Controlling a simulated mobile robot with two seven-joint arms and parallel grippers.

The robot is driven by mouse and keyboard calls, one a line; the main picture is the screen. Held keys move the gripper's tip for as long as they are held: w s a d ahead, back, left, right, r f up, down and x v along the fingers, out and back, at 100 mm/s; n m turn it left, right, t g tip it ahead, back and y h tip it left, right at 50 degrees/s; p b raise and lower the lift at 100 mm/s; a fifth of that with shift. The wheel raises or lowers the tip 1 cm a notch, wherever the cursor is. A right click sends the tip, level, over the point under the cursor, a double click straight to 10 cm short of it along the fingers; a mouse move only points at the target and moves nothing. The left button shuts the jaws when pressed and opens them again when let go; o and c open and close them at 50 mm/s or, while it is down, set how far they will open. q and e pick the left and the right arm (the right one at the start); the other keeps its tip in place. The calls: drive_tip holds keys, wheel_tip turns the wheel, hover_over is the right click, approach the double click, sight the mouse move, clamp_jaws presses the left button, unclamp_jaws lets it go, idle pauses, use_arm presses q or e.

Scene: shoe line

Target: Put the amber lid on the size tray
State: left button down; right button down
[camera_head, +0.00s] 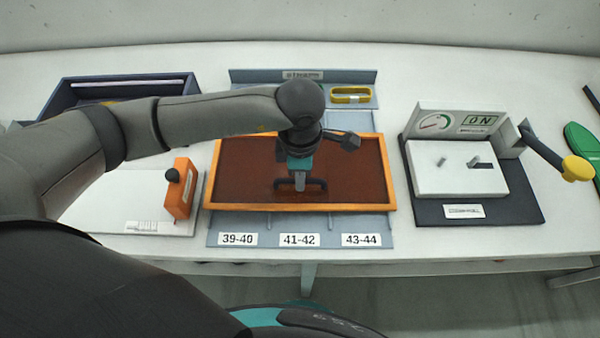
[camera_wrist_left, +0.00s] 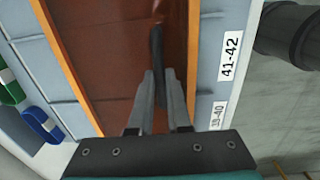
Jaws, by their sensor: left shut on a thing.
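The amber lid (camera_head: 345,180) is a brown translucent panel with an orange frame and a dark bar handle. It lies over the middle of the grey size tray (camera_head: 300,224), whose labels 39-40, 41-42 and 43-44 show along the front. My left gripper (camera_head: 300,184) is over the lid's middle, its fingers shut on the dark handle. In the left wrist view the fingers (camera_wrist_left: 160,100) close around the handle (camera_wrist_left: 157,55), with the lid below. I cannot tell whether the lid rests fully on the tray. My right gripper is not in view.
A white board with an orange block (camera_head: 180,188) stands to the left. A dark blue box (camera_head: 70,92) is at the back left. A machine with a gauge and yellow-knobbed lever (camera_head: 577,168) stands to the right. A yellow ring (camera_head: 351,94) lies behind the lid.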

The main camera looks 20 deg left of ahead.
use_arm(q)
drive_tip(key=c, duration=0.8)
unclamp_jaws()
wheel_tip(320, 180, up, 15)
drive_tip(key=shift+r+p, duration=0.15)
drive_tip(key=shift+p, duration=0.15)
drive_tip(key=shift+s, duration=0.15)
